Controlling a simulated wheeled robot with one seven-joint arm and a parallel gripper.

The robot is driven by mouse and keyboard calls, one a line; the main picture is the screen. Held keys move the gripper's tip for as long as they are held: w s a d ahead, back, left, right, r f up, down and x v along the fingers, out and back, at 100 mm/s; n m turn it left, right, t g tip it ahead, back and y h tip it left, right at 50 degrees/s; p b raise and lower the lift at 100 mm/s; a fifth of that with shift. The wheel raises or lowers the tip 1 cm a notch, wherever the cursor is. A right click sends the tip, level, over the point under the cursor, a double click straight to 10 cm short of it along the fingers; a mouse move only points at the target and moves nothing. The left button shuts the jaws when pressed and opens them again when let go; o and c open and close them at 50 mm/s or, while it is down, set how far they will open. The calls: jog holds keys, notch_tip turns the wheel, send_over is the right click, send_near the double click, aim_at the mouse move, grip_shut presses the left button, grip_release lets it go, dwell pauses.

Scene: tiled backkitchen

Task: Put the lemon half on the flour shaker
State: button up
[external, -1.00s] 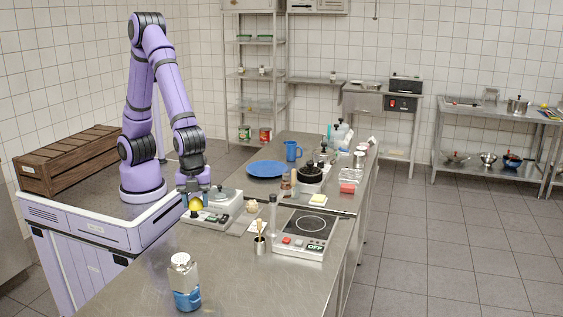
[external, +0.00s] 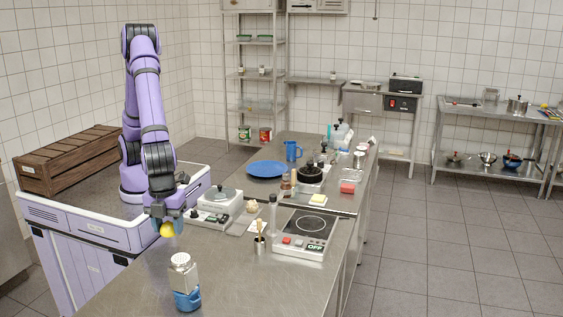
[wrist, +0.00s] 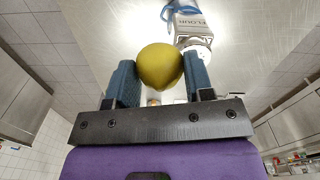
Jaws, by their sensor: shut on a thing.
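The yellow lemon half (external: 167,230) is held between the fingers of my gripper (external: 168,228), above the near left part of the steel counter. In the wrist view the lemon half (wrist: 160,66) sits between the two blue-grey fingers of my gripper (wrist: 160,85). The flour shaker (external: 183,277) stands upright on the counter, nearer the camera and a little right of my gripper.
A blue plate (external: 267,169) lies farther back.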

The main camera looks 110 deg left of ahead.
send_over(181, 258)
jog(key=shift+d+f, duration=0.1)
jog(key=shift+f, duration=1.95)
jog(key=shift+f, duration=0.1)
jog(key=o, duration=0.9)
